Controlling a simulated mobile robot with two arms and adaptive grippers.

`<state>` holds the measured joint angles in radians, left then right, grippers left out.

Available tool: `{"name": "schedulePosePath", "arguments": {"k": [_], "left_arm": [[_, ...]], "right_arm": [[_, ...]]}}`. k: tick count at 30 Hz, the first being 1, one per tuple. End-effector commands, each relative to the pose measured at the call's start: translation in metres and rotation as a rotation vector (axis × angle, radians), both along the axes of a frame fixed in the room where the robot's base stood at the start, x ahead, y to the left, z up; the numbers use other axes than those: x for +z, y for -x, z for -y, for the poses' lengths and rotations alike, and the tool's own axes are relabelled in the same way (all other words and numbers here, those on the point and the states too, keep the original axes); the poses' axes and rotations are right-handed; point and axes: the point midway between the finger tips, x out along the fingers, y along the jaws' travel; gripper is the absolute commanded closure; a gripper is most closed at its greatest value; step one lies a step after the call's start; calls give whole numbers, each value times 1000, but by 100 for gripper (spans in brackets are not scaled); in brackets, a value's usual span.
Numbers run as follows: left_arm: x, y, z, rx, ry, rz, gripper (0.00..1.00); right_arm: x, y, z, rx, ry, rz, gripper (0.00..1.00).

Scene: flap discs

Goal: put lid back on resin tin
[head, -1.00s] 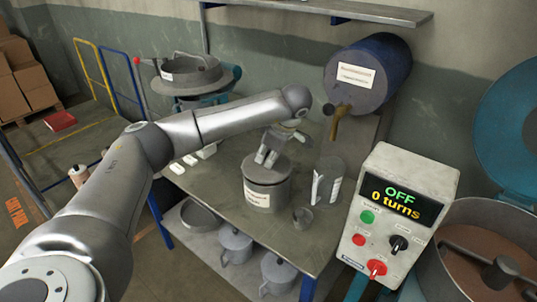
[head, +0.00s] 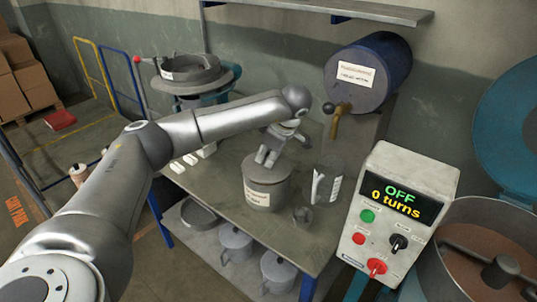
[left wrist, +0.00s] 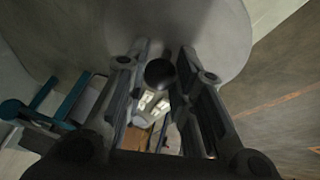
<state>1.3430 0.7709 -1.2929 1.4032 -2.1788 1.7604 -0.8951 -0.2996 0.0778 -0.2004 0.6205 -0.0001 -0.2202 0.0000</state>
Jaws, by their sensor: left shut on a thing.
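The grey resin tin (head: 270,190) with a pale label stands upright on the metal bench. Its flat grey lid (head: 283,165) shows at the tin's top in the head view; I cannot tell whether it is fully seated. My left gripper (head: 267,157) points down at the lid from above. In the left wrist view the grey lid (left wrist: 215,35) fills the upper part, and a round black knob (left wrist: 160,73) sits between the fingers of my left gripper (left wrist: 163,75). The gripper is shut on this knob. My right gripper is out of view.
A clear measuring jug (head: 326,183) and a small cup (head: 302,215) stand right of the tin. A control box (head: 398,218) reading OFF, 0 turns is at the right front. A blue drum (head: 368,72) with a tap is behind. Pale blocks (head: 190,158) lie left.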

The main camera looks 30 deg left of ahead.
Motion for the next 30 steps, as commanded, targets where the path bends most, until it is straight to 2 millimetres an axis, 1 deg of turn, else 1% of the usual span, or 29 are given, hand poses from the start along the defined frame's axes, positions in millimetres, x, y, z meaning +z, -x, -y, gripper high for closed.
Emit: {"name": "schedulePosePath", "arguments": {"k": [13,14,18,19,26,30], "left_arm": [[0,0,0,1,0,1,100],[0,0,0,1,0,1,72],[0,0,0,1,0,1,54],[0,0,0,1,0,1,51],[0,0,0,0,0,0,51],[0,0,0,0,0,0,33]], "right_arm": [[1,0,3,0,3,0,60],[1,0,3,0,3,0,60],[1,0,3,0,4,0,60],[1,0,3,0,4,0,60],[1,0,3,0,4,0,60],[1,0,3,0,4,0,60]]}}
